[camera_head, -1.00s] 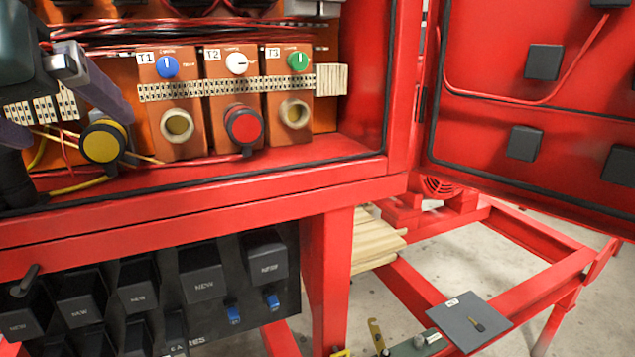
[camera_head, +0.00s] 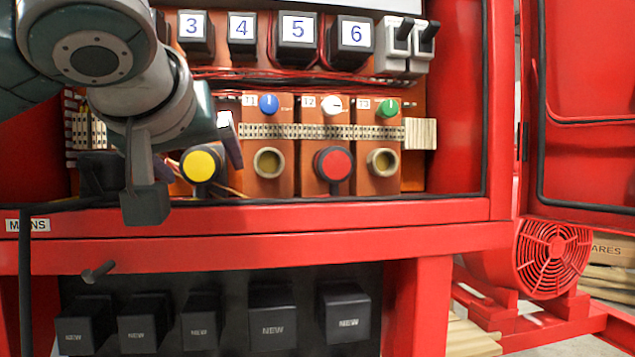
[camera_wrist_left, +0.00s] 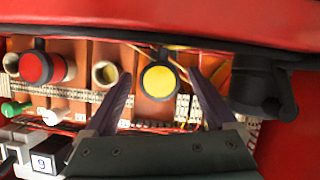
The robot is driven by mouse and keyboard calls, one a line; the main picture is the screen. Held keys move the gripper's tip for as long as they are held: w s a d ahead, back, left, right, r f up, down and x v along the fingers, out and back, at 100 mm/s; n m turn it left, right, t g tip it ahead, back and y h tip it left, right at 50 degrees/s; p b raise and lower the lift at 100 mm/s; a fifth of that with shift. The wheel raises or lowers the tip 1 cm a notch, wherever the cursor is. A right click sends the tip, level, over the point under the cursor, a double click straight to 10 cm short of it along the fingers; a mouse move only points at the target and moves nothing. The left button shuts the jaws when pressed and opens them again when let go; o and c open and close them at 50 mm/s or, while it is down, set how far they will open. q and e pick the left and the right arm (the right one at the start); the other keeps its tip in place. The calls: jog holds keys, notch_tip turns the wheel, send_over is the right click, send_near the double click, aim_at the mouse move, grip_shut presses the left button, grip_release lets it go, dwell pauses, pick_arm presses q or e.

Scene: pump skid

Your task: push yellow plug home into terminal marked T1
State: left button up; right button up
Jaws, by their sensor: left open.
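The yellow plug (camera_head: 202,165), a yellow disc with a black rim, sits left of the orange T1 block in the head view. It also shows in the left wrist view (camera_wrist_left: 160,79), between my finger tips. Terminal T1 (camera_head: 268,162) is an empty round brass-coloured socket under a blue knob; it shows in the wrist view too (camera_wrist_left: 105,74). My left gripper (camera_wrist_left: 162,88) is open, its fingers on either side of the plug in that view. Contact cannot be told. My right gripper is not in view.
A red plug (camera_head: 332,163) sits at T2. T3's socket (camera_head: 383,162) is empty. The red cabinet sill (camera_head: 330,215) runs below the terminals. Loose wires lie around the yellow plug. Numbered black blocks (camera_head: 298,35) hang above, and the cabinet door (camera_head: 590,110) stands open at right.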

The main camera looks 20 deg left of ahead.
pick_arm(q)
jog(key=shift+x, duration=0.9)
grip_shut()
jog(key=c, duration=0.7)
grip_release()
jog(key=c, duration=0.7)
jog(key=shift+s+d+p, duration=0.15)
jog(key=shift+s+d, duration=0.45)
jog(key=shift+s, duration=0.35)
jog(key=shift+s+d+p, duration=0.15)
jog(key=shift+s+d, duration=0.45)
jog(key=shift+s, duration=0.35)
